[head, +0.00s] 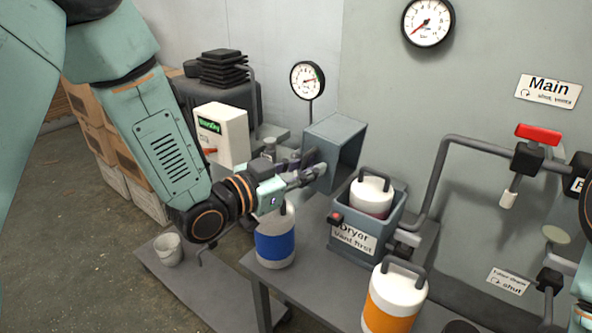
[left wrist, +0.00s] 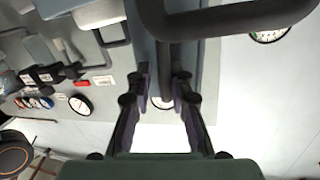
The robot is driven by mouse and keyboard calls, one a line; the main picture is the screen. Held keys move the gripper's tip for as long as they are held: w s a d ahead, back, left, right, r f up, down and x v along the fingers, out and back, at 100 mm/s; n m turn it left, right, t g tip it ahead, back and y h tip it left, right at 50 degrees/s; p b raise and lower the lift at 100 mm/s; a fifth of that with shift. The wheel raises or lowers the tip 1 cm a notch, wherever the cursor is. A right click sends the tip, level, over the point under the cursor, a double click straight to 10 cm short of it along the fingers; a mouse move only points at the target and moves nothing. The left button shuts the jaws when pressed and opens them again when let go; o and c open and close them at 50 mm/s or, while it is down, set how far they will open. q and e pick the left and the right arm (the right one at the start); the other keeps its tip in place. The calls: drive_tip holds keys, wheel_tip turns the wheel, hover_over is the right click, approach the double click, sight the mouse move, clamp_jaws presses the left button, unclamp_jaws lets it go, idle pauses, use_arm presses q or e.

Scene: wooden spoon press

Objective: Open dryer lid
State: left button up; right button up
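The grey dryer (head: 352,243), labelled "Dryer Vent first", stands on the bench in the head view. Its box-like lid (head: 343,140) is tipped up and back, and the dryer's top is open. A white canister (head: 372,190) with a dark handle sits inside. My left gripper (head: 316,174) is at the left side of the raised lid. In the left wrist view, its fingers (left wrist: 162,92) are apart on either side of a dark bar (left wrist: 163,60), with light showing between them. Firm contact cannot be told. My right gripper is out of view.
A blue-banded canister (head: 276,240) stands below my left wrist, and an orange-banded one (head: 394,300) stands in front of the dryer. A pipe with a red-handled valve (head: 537,132) runs along the wall at right. A pail (head: 168,249) stands at left.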

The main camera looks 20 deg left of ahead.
use_arm(q)
drive_tip(key=v, duration=1.1)
drive_tip(key=shift+a+y, duration=0.3)
drive_tip(key=shift+y, duration=0.1)
drive_tip(key=shift+s+r, duration=0.15)
drive_tip(key=shift+s, duration=0.3)
drive_tip(key=shift+d+h, duration=0.1)
drive_tip(key=shift+h, duration=0.3)
idle(0.4)
